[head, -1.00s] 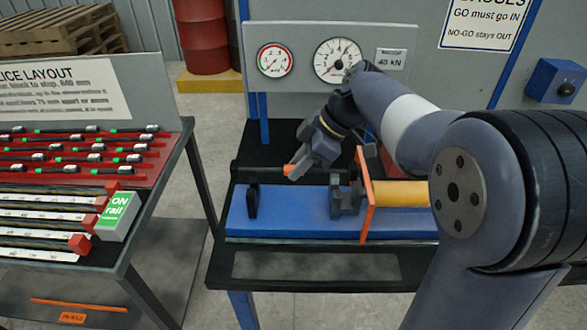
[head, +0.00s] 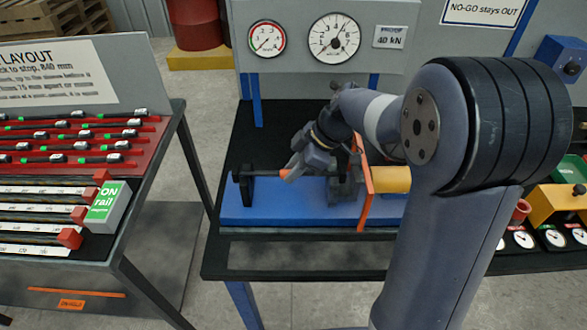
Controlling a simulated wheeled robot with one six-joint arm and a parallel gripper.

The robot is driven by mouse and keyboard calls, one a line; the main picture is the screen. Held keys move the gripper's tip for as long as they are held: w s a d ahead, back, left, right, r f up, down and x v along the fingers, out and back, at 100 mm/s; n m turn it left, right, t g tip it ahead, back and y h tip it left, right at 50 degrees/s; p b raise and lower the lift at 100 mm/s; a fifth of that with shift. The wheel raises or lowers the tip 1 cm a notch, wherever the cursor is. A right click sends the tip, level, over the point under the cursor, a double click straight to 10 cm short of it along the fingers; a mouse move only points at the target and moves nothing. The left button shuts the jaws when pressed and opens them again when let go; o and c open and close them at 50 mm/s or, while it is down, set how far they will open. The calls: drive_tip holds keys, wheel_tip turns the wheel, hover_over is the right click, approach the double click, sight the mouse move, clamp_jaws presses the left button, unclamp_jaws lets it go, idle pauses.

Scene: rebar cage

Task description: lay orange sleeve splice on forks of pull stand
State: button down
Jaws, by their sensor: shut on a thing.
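The orange-marked sleeve splice, a dark bar with an orange middle (head: 284,173), lies level along the pull stand. My gripper (head: 290,173) is shut on it near the orange part. The pull stand has a blue base (head: 270,211), a dark left fork (head: 246,187) and a dark right fork block (head: 343,190) beside an orange plate (head: 365,190) and a yellow cylinder (head: 391,180). The splice's left end is at the top of the left fork. My wrist hides its right part, and I cannot tell whether it rests in both forks.
Two dials, (head: 267,39) and (head: 334,39), sit on the grey panel behind the stand. At left is a table with red racks of bars (head: 80,165) and a green-and-white "ON rail" block (head: 106,205). At right are small gauges and a yellow box (head: 556,203).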

drive_tip(key=shift+f, duration=0.25)
drive_tip(key=shift+f+b, duration=0.6)
drive_tip(key=shift+b, duration=0.3)
drive_tip(key=c, duration=1.3)
unclamp_jaws()
drive_tip(key=shift+r+p, duration=0.45)
drive_tip(key=shift+p, duration=0.15)
drive_tip(key=v, duration=1.2)
drive_tip(key=shift+r, duration=0.15)
